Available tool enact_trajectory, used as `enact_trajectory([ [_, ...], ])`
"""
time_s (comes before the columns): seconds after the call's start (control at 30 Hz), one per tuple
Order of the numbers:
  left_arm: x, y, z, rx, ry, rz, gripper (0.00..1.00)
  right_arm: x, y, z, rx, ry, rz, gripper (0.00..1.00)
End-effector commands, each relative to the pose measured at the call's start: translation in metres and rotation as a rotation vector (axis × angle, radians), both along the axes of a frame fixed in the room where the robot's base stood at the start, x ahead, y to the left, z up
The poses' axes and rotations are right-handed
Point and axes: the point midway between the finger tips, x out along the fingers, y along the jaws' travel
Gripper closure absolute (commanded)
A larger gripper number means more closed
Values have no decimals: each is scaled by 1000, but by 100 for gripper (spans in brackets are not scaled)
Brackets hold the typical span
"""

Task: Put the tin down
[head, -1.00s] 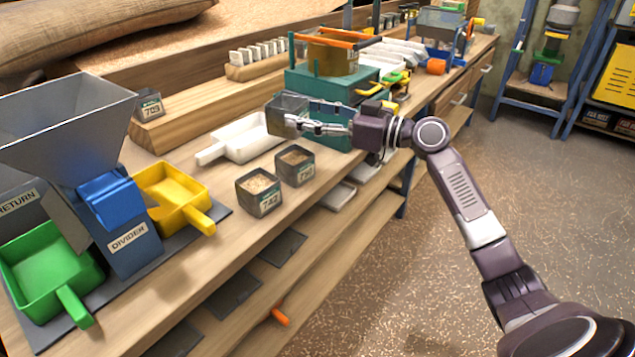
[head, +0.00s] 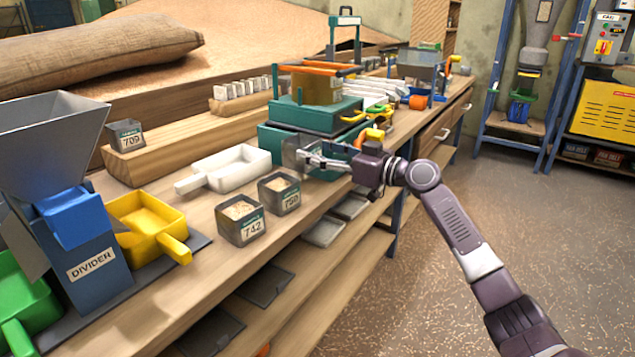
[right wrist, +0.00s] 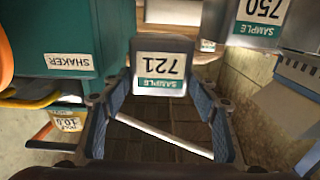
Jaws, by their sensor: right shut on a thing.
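My right gripper (head: 308,160) is shut on a grey tin (head: 289,153), beside the left front of the teal shaker (head: 292,118). In the right wrist view the tin (right wrist: 160,64) shows a label with 721, upside down, between the two fingers of the gripper (right wrist: 160,92). In the head view the fingers hide part of the tin. I cannot tell whether its bottom touches the bench (head: 203,262). My left gripper is not in view.
Tin 750 (head: 280,202) and tin 742 (head: 241,229) stand nearer on the bench. A white scoop tray (head: 232,170) lies to the left. The shaker stands close on the right. Bare wood shows between the tray and the tins.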

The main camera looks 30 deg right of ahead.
Motion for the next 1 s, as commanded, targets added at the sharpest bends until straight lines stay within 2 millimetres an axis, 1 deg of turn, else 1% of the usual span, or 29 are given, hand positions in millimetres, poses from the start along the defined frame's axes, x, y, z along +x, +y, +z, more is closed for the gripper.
enact_trajectory([
  [0.03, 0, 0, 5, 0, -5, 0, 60, 0, 0, -11, 4, 2, 0, 79],
  [0.1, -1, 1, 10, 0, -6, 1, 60, 0, 0, -20, 3, 0, -1, 79],
  [0.27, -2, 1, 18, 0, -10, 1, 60, 0, 0, -31, 2, 0, -1, 79],
  [0.4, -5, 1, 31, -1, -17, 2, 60, 0, 0, -55, 5, 1, -1, 79],
  [0.5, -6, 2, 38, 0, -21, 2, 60, 0, -1, -65, 2, 0, -1, 79],
  [0.63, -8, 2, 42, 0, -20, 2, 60, 0, 0, -68, 2, -1, -1, 79],
  [0.87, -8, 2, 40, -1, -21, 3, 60, 0, 0, -70, 1, -2, 0, 79],
  [0.9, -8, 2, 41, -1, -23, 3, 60, 0, 0, -71, 0, -1, 0, 45],
  [0.97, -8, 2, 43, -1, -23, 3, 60, 0, 0, -69, 0, -1, 0, 38],
  [1.0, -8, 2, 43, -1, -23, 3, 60, 0, 0, -69, 0, -1, 0, 38],
])
